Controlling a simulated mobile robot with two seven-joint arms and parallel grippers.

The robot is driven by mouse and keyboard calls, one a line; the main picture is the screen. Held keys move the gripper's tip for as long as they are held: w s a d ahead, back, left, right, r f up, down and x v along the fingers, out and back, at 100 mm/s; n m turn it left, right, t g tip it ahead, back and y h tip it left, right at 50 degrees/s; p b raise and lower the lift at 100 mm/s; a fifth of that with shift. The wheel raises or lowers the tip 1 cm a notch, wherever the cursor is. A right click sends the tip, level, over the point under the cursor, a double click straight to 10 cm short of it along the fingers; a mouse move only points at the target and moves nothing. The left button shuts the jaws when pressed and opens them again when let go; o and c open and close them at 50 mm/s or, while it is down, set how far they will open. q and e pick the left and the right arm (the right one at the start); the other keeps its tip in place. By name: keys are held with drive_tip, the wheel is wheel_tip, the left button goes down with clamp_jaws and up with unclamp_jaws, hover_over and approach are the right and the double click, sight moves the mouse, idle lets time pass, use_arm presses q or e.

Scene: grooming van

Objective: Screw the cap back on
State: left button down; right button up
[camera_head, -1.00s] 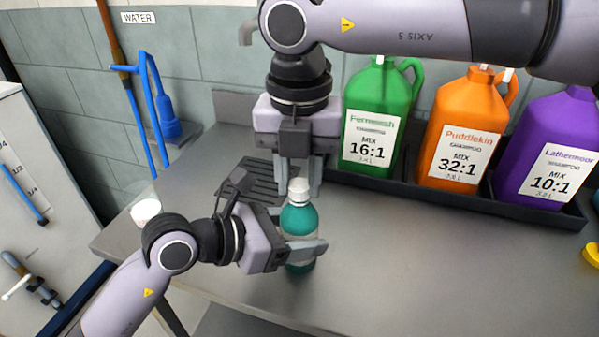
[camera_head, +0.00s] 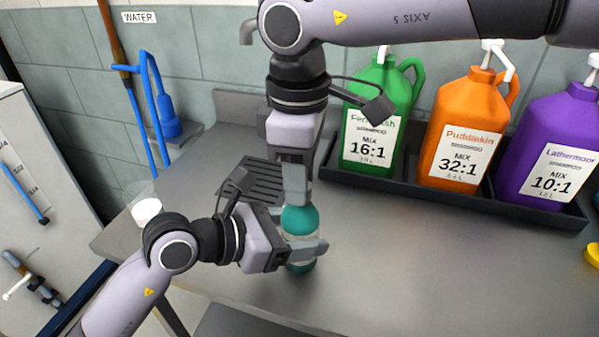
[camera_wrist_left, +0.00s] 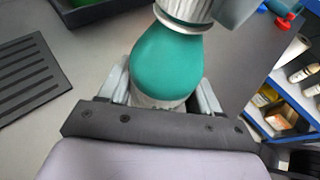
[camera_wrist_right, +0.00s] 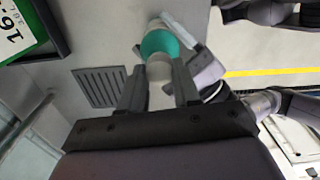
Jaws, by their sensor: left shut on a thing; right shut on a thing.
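A bottle with teal contents (camera_head: 300,220) stands upright at the front of the grey counter. My left gripper (camera_head: 302,243) is shut around its body. The bottle's teal shoulder (camera_wrist_left: 172,62) fills the middle of the left wrist view. My right gripper (camera_head: 296,192) points straight down from above and is shut on the white cap at the bottle's top. The cap (camera_wrist_right: 159,70) shows between the right fingers in the right wrist view; its ribbed side (camera_wrist_left: 186,10) shows in the left wrist view. In the head view the fingers hide the cap. I cannot tell how tightly it sits.
Green (camera_head: 378,120), orange (camera_head: 462,130) and purple (camera_head: 550,150) shampoo jugs stand in a black tray (camera_head: 455,200) at the back. A slotted drain grate (camera_head: 262,182) lies behind the bottle. A clear cup with white contents (camera_head: 146,209) is at the left.

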drive_tip(key=m, duration=0.3)
drive_tip(key=shift+s+a+f+m, duration=0.15)
drive_tip(key=shift+s+f+m, duration=0.05)
drive_tip(key=shift+s+m, duration=0.2)
drive_tip(key=shift+w+r+m, duration=0.15)
drive_tip(key=shift+w+m, duration=0.15)
drive_tip(key=shift+m, duration=0.4)
drive_tip(key=o, duration=1)
drive_tip(key=shift+w, duration=0.1)
drive_tip(key=shift+r, duration=0.1)
drive_tip(key=shift+r, duration=2.3)
drive_tip(key=shift+c, duration=0.4)
